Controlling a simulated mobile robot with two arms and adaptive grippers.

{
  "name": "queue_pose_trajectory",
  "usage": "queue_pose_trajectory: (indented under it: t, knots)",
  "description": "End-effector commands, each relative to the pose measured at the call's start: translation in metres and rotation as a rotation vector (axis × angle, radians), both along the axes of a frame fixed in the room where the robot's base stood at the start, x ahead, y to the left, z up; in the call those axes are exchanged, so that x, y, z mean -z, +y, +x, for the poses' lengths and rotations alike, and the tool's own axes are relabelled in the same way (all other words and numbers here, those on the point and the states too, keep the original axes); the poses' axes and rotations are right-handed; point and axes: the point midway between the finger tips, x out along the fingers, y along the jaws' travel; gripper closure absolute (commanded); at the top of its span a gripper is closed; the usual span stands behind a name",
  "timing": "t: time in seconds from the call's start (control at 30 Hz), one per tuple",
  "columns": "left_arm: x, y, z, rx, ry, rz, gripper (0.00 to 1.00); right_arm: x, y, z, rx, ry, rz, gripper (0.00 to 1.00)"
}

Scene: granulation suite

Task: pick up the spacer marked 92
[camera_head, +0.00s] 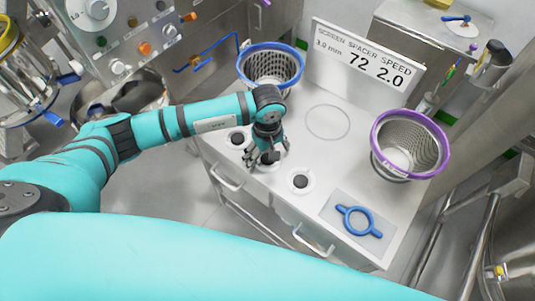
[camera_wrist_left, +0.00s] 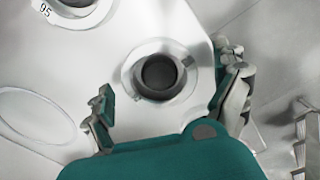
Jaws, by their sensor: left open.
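Three pale ring spacers with dark centres are in a row on the steel counter (camera_head: 330,150). In the head view they are the far-left spacer (camera_head: 237,138), the middle spacer (camera_head: 268,158) and the near-right spacer (camera_head: 301,181). My left gripper (camera_head: 264,157) is open above the middle one, pointing down. In the left wrist view my left gripper (camera_wrist_left: 168,100) has its fingers apart on either side of a spacer (camera_wrist_left: 132,74), not closed on it. No number is readable on that spacer. Another spacer (camera_wrist_left: 76,18) at the upper left bears a mark like 95. My right gripper is out of view.
A blue-rimmed basket (camera_head: 270,64) stands behind my gripper, and a purple-rimmed basket (camera_head: 408,146) at the right. A blue two-handled ring (camera_head: 358,221) lies on a grey mat (camera_head: 340,226) near the front right.

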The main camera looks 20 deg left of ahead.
Motion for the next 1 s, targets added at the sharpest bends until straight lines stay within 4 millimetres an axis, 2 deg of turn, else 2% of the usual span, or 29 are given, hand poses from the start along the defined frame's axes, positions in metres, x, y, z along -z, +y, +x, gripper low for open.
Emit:
queue_pose_trajectory:
  t: [0.23,0.73,1.0]
  knots:
    - [0.0021,-0.0001,0.0003,0.000,-0.002,-0.001,0.03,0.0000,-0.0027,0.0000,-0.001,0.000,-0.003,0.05]
    - [0.0016,0.0001,0.0005,-0.001,-0.001,0.000,0.69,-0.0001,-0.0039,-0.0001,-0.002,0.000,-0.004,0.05]
    - [0.0004,0.0000,0.0009,0.000,-0.003,-0.001,0.69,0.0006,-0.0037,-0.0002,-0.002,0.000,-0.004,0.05]
